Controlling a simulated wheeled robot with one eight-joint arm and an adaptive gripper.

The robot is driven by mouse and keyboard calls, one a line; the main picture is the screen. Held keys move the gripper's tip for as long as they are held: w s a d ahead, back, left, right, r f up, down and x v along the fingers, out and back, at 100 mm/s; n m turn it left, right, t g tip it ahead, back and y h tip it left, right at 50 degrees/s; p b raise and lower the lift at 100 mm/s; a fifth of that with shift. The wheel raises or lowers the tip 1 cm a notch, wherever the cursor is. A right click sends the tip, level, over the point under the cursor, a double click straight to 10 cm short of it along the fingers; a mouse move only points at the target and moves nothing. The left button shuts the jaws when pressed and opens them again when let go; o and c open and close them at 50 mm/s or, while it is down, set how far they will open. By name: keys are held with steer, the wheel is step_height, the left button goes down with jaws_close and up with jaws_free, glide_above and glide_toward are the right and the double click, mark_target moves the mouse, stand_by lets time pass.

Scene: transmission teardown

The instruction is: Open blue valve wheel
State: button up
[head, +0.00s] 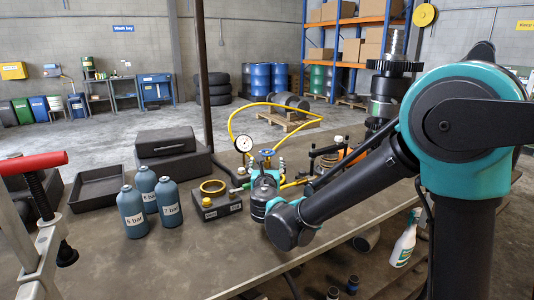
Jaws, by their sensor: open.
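Yellow hoses run from this fitting. My teal and dark grey arm reaches in from the right, with its lower end in front of the fitting. My gripper (264,176) is small and partly merged with the dark parts there. It appears open just below and in front of the wheel. I cannot tell whether its fingers touch the wheel or stand around it. The lower fitting is partly hidden.
Several blue-grey bottles with bar labels (134,212) and a block with a brass ring (214,200) stand left of the arm. A black tray (97,187) and dark case (165,142) lie farther left. A red-handled press (35,164) stands at the left edge. The front bench is clear.

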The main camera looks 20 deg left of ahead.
mark_target(273, 154)
steer(key=x, duration=0.9)
steer(key=shift+w+a, duration=0.1)
steer(key=shift+w, duration=0.2)
steer(key=c, duration=1.2)
steer(key=shift+n+y, duration=0.3)
steer(key=shift+y, duration=0.1)
steer(key=n+g+y, duration=0.3)
steer(key=n+y, duration=0.1)
steer(key=y, duration=0.1)
steer(key=shift+w+d+g+y, duration=0.15)
steer(key=shift+d+g+y, duration=0.15)
steer(key=shift+g, duration=0.1)
steer(key=shift+a+n+g+y, duration=0.15)
steer(key=shift+n+g+y, duration=2.05)
steer(key=shift+g, duration=0.6)
